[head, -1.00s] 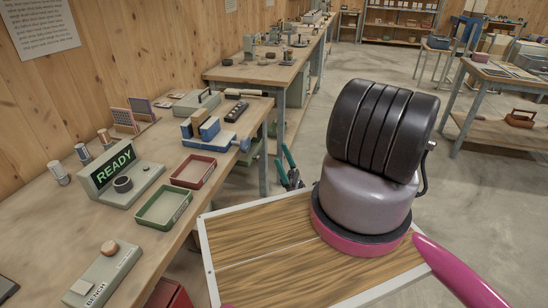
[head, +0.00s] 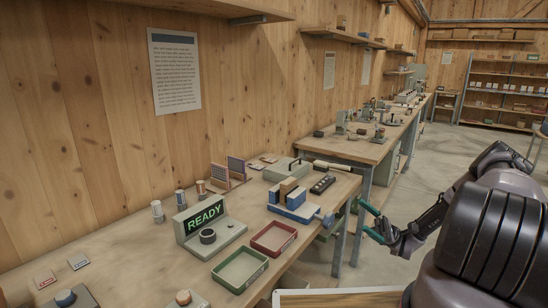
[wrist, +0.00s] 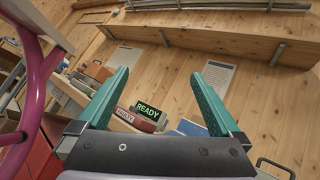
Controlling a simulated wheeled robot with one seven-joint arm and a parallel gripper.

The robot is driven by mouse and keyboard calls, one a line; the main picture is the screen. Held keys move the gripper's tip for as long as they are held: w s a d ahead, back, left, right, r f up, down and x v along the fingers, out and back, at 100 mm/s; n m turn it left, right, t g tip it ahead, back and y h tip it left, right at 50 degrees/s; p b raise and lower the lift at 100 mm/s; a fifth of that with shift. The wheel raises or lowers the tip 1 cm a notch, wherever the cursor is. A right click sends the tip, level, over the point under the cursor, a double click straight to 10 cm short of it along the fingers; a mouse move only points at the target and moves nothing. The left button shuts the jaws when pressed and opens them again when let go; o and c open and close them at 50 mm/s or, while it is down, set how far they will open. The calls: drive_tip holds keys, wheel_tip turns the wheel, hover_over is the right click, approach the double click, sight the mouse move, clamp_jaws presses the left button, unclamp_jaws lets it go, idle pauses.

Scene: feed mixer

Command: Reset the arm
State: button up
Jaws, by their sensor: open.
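My gripper (head: 372,224) shows at the right in the head view, with teal fingers, held off the right side of the near bench (head: 140,262). In the wrist view my gripper (wrist: 165,105) has its two teal fingers spread wide with nothing between them. Past the fingers lie the wooden wall and the lit READY display (wrist: 149,111). My dark, rounded arm links fill the lower right of the head view.
On the near bench stand the READY unit (head: 208,228), a green tray (head: 240,268), a red tray (head: 274,237) and a blue vise (head: 293,208). A shelf (head: 200,10) juts from the wall above. The floor (head: 440,150) beyond my arm is clear.

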drive_tip(key=s+a+r+n+t+h, duration=0.1)
drive_tip(key=s+r+t+h, duration=0.3)
drive_tip(key=r+h, duration=0.3)
drive_tip(key=s+a+r+n+t+h, duration=0.1)
drive_tip(key=s+r+t+h, duration=0.4)
drive_tip(key=r, duration=1.2)
drive_tip(key=s+a+r+n+t+h, duration=0.1)
drive_tip(key=s+r+t+h, duration=0.4)
drive_tip(key=r+h, duration=0.6)
drive_tip(key=shift+a+r+n, duration=0.25)
drive_tip(key=shift+r+n, duration=0.45)
drive_tip(key=shift+r, duration=0.2)
drive_tip(key=shift+s, duration=0.1)
